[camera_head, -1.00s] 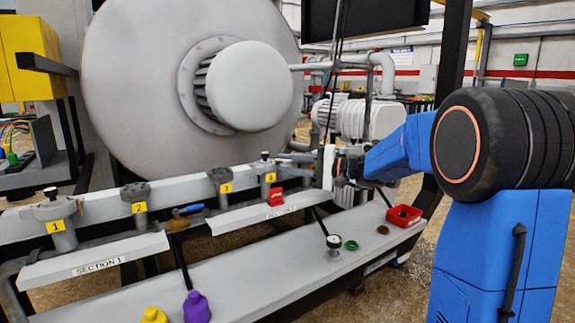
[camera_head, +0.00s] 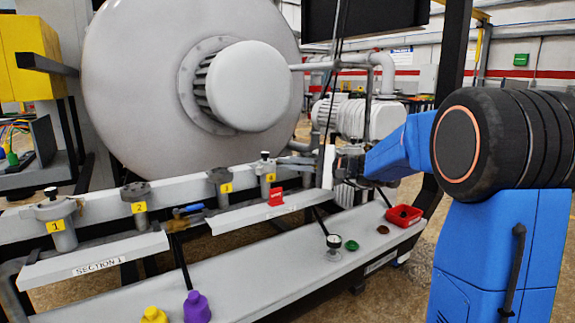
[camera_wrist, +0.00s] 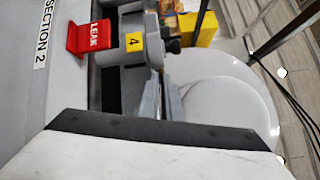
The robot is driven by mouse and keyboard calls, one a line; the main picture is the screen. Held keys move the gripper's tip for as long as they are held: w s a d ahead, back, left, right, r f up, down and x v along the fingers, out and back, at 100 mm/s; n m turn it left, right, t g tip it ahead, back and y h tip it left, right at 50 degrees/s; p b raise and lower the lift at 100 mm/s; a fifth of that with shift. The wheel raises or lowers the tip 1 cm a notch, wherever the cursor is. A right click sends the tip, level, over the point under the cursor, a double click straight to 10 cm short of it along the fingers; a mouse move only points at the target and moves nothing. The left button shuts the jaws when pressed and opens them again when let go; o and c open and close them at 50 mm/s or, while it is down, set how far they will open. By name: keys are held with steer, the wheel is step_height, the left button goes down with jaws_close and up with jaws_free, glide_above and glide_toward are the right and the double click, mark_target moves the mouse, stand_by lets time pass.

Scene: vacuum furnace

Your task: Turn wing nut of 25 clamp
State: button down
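My gripper (camera_head: 345,168) is beyond the right end of the grey manifold, at the end of my blue arm. In the wrist view, narrow grey bars at the middle may be its fingers, but I cannot tell how far apart they are. Valve 4 (camera_head: 268,178) stands left of my gripper, with a red LEAK tag (camera_head: 277,198) in front of it. Both also show in the wrist view, the valve (camera_wrist: 133,45) and the tag (camera_wrist: 90,38). I cannot make out the 25 clamp or its wing nut.
Valves 1 (camera_head: 54,228), 2 (camera_head: 138,207) and 3 (camera_head: 225,187) line the manifold. A blue handle (camera_head: 187,210) lies between valves 2 and 3. A red tray (camera_head: 403,215), gauge (camera_head: 333,244), green cap (camera_head: 351,245) and purple bottle (camera_head: 197,307) stand on the lower shelf.

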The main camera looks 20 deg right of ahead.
steer(key=shift+m, duration=7.2)
steer(key=c, duration=1.9)
jaws_free()
steer(key=shift+c, duration=0.2)
